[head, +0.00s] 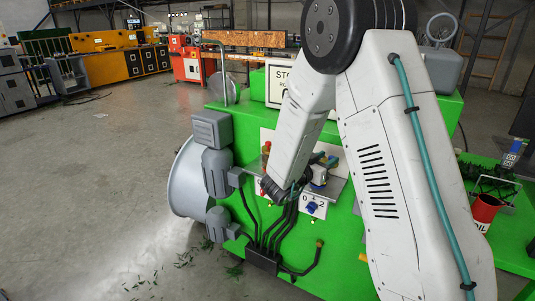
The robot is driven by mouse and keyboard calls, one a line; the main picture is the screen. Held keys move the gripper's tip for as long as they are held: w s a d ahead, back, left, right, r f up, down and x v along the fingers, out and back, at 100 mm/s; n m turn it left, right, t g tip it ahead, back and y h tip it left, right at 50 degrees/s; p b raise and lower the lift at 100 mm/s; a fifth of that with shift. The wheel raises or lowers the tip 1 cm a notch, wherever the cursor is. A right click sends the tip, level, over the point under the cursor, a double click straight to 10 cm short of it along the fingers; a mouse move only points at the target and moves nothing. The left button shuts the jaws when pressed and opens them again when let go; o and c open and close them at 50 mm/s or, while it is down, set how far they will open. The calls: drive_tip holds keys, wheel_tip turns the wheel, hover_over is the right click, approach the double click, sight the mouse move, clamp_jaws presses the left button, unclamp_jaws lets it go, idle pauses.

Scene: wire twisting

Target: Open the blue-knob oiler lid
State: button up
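On the front of the green machine (345,240), a blue knob (311,208) sits on a small white plate marked 0 and 2. Whether it belongs to an oiler lid I cannot tell. A small cluster of blue, white and teal parts (319,172) is just above it, by a grey shelf. My forearm reaches down in front of the machine, and its dark wrist end is left of the blue knob. My gripper's fingers are too small and covered to make out, so their opening does not show. No oiler lid can be clearly told apart.
Dark cables run into a black box (263,259) low on the machine. Grey motors (215,172) and a large grey drum (184,180) stick out at the left. A red oil container (485,209) stands at the right. The floor (90,180) at left is mostly open.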

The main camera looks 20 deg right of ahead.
drive_tip(key=v, duration=0.7)
drive_tip(key=w+a+r+n+t+y, duration=0.55)
drive_tip(key=a+y, duration=0.25)
drive_tip(key=y, duration=0.3)
drive_tip(key=s+a+r+n+g+y, duration=0.3)
drive_tip(key=s+a+r+n+y, duration=0.1)
drive_tip(key=s+a+y, duration=0.3)
drive_tip(key=shift+s+a+r, duration=0.35)
drive_tip(key=shift+s, duration=1.05)
drive_tip(key=shift+n, duration=0.25)
